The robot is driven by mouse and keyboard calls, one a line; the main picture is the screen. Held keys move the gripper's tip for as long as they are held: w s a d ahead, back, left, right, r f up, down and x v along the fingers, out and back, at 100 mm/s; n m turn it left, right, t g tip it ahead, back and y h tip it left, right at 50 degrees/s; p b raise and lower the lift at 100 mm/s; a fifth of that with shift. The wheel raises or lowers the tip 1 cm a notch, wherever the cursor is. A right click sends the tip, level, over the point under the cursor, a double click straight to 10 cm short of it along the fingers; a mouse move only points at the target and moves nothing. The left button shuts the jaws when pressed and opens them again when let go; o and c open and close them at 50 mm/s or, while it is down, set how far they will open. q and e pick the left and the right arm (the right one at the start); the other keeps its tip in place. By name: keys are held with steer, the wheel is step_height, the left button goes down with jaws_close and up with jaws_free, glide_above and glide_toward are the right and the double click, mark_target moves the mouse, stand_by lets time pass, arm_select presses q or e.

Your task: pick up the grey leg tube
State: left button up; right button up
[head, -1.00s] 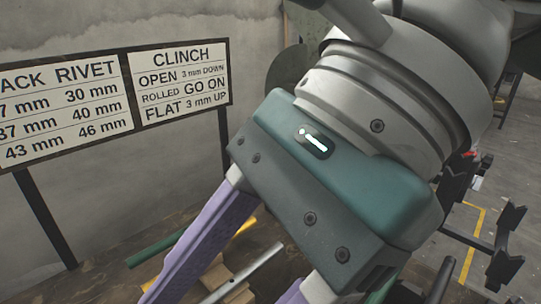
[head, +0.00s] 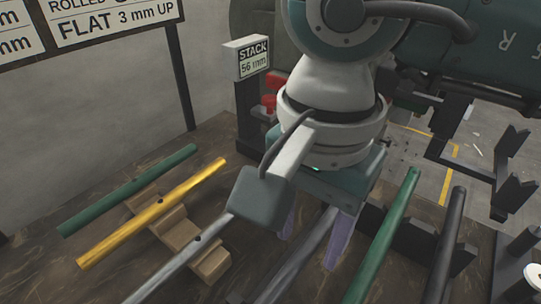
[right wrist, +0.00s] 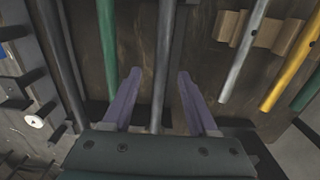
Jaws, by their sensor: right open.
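A grey tube (head: 300,262) lies on the dark wooden bench under my right gripper (head: 312,250), partly hidden by it in the head view. In the right wrist view, the same grey tube (right wrist: 164,60) runs between the two purple fingers of my right gripper (right wrist: 158,78), with a gap on both sides. The gripper is open and empty, pointing down. A second, paler grey tube (head: 175,272) with a hole lies on a notched wooden block, left of the gripper. My left gripper is out of view.
A yellow tube (head: 150,212) and a green tube (head: 128,190) lie further left, near the wooden block (head: 212,262). Another green tube (head: 385,232) and a black tube (head: 447,245) lie to the right. A "STACK 56 mm" sign (head: 253,63) stands behind.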

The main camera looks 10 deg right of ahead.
steer(key=shift+f, duration=0.6)
jaws_close()
